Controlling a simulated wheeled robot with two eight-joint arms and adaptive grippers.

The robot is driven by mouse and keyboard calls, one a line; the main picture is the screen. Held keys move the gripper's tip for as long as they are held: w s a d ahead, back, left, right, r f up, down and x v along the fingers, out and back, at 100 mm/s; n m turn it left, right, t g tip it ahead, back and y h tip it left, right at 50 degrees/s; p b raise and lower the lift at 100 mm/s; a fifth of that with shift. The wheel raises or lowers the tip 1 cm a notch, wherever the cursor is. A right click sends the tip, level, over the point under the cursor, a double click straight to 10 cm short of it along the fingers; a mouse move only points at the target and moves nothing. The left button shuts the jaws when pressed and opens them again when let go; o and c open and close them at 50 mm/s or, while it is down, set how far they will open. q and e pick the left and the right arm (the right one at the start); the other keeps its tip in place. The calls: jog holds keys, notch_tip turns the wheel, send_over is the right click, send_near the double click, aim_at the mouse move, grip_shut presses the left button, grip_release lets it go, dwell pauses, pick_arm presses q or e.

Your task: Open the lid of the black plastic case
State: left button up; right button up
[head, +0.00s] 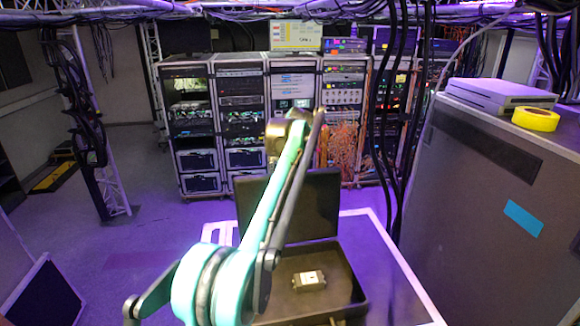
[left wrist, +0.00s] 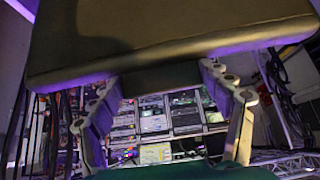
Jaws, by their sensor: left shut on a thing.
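The black plastic case (head: 352,292) sits on a white-edged surface in the lower middle of the head view. Its lid (head: 316,205) stands raised, roughly upright, at the back of the case. A small pale device (head: 309,281) lies inside the base. My left arm crosses in front of the case and covers part of the lid and base. My left gripper (left wrist: 160,76) is shut on the lid, whose dark panel (left wrist: 170,42) fills the top of the left wrist view. The exact contact is hidden in the head view. My right gripper is not in view.
Equipment racks (head: 240,110) stand along the back. A large grey case (head: 480,190) on the right carries a white box (head: 490,95) and a yellow tape roll (head: 536,119). Black cables hang right of the lid. The floor at left is mostly clear.

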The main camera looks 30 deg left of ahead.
pick_arm(q)
jog(key=shift+s+d+f, duration=0.1)
jog(key=shift+s+f, duration=0.05)
jog(key=shift+f, duration=0.45)
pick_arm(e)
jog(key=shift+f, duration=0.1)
pick_arm(q)
jog(key=o, duration=1.7)
jog(key=shift+f, duration=0.1)
jog(key=shift+w+a+f, duration=0.15)
jog(key=shift+w+a, duration=0.2)
jog(key=shift+w, duration=0.05)
jog(key=v, duration=1.2)
jog(key=shift+w+r, duration=0.2)
jog(key=shift+r, duration=0.1)
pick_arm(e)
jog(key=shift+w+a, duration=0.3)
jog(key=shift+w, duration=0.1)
